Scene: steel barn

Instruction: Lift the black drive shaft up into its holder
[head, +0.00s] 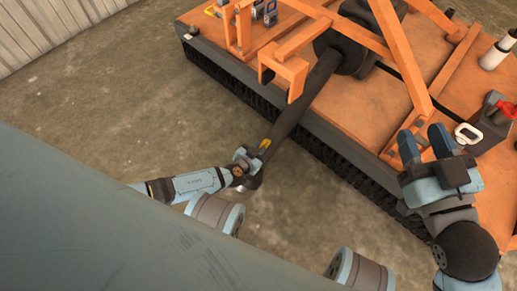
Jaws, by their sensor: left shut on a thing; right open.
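The black drive shaft (294,110) runs from the round black hub on the orange machine down toward the lower left, past the machine's edge. My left gripper (249,157) is shut on its free end, near a yellow label; the fingertips are partly hidden. An orange hook-shaped bracket (291,74), which looks like the holder, stands on the machine beside the shaft's middle. The shaft passes next to it; I cannot tell whether they touch. My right gripper (424,143) is open and empty over the machine's right front part, apart from the shaft.
The orange machine deck (330,112) has a black bristled front edge and raised orange frame bars (400,55). A black box with a red part (492,121) and a white handle (467,133) sit near my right gripper. Bare concrete lies at the left.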

